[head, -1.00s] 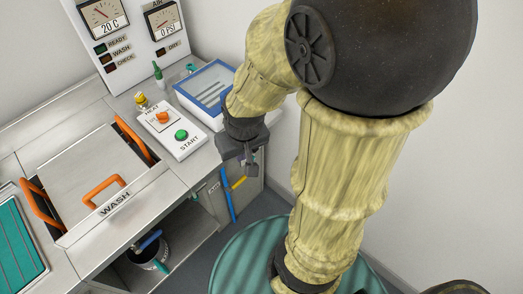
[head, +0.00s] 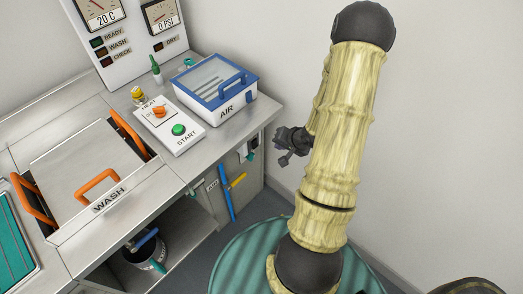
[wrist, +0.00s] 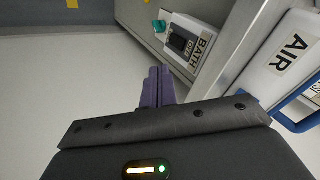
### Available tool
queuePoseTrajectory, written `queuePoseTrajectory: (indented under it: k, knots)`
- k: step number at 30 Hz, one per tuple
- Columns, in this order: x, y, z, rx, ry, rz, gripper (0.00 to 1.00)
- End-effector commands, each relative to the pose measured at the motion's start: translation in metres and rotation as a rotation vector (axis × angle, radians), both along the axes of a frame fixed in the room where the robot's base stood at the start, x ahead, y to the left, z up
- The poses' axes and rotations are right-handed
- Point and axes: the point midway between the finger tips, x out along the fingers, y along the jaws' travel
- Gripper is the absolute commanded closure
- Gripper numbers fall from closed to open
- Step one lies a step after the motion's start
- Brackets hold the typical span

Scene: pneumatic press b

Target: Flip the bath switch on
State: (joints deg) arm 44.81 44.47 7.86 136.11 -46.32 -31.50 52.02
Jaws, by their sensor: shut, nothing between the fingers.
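The bath switch (wrist: 178,42) is a dark rocker on a white plate marked BATH (wrist: 201,47), on the cabinet's side face in the wrist view. Small lettering by the rocker seems to read OFF, but it is too small to be sure. In the head view, the switch plate (head: 249,148) shows edge-on at the cabinet's right end. My gripper (wrist: 159,72) is shut and empty, its fingers together just left of and below the switch in the wrist view, apart from it. In the head view, my gripper (head: 283,160) is right of the cabinet end, partly behind my arm.
A white AIR box (head: 215,95) with a blue-framed lid stands on the counter above the switch. A teal knob (wrist: 158,26) sits beside the switch. Blue and yellow handles (head: 228,192) are on the cabinet front. Open floor and wall lie to the right.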

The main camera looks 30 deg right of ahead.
Motion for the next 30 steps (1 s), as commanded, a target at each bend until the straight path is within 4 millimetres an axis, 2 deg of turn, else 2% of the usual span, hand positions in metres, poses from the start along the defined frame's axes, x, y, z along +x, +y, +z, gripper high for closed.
queuePoseTrajectory:
  k: [1,6,12,22,30]
  knots:
    - [-0.005,-0.007,-0.019,0.076,-0.026,-0.053,1.00]
    - [-0.013,-0.016,-0.048,0.323,-0.141,-0.197,1.00]
    - [-0.018,-0.018,-0.055,0.463,-0.206,-0.265,1.00]
    - [-0.017,-0.019,-0.055,0.464,-0.207,-0.266,1.00]
    - [0.001,-0.010,-0.070,0.464,-0.205,-0.261,1.00]
